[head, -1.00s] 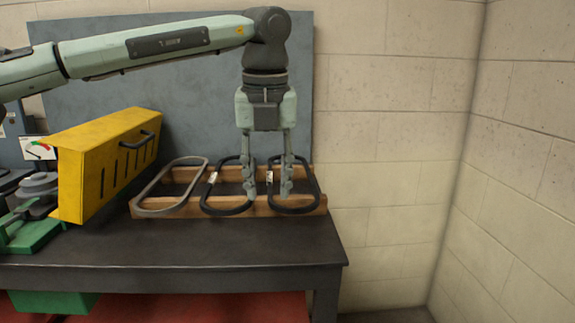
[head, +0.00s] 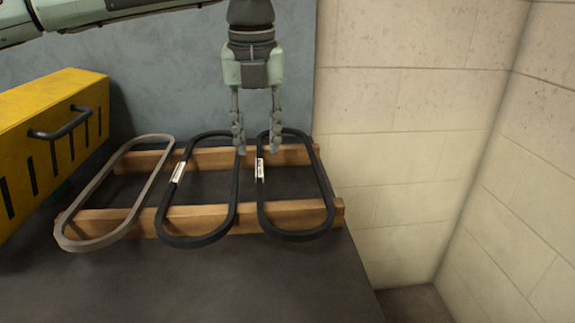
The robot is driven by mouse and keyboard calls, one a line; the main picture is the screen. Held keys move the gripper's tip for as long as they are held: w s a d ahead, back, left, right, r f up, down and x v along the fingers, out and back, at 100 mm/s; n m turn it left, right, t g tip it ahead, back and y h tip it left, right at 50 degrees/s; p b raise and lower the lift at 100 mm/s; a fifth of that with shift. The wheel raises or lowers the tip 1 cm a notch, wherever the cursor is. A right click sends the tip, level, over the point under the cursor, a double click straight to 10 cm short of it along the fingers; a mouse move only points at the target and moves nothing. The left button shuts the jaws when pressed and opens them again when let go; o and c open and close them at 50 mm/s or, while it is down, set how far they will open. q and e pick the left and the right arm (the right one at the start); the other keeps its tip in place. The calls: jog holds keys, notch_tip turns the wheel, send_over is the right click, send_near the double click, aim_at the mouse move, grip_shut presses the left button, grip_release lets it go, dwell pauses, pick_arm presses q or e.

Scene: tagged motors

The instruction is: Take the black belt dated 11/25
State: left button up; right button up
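Two black belts lie on a wooden rack, each with a small white tag. The middle black belt (head: 196,240) has its tag (head: 178,172) on its left side. The right black belt (head: 296,235) has its tag (head: 260,169) on its left side. The writing on both tags is too small to read. My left gripper (head: 257,149) points down, open and empty, with its fingertips apart near the far ends of the two black belts. I cannot tell whether it touches either. My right gripper is out of view.
A grey belt (head: 90,243) lies at the left of the wooden rack (head: 290,205). A yellow guard with a black handle (head: 62,128) stands further left. A grey panel is behind; a block wall (head: 400,130) is at the right. The front table top (head: 200,290) is clear.

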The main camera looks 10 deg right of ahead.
aim_at(259, 168)
pick_arm(q)
jog(key=f, duration=0.2)
jog(key=w+f, duration=0.1)
jog(key=shift+f+p, duration=0.3)
jog(key=shift+f, duration=0.1)
jog(key=shift+w+f, duration=0.1)
jog(key=shift+f, duration=0.35)
grip_shut()
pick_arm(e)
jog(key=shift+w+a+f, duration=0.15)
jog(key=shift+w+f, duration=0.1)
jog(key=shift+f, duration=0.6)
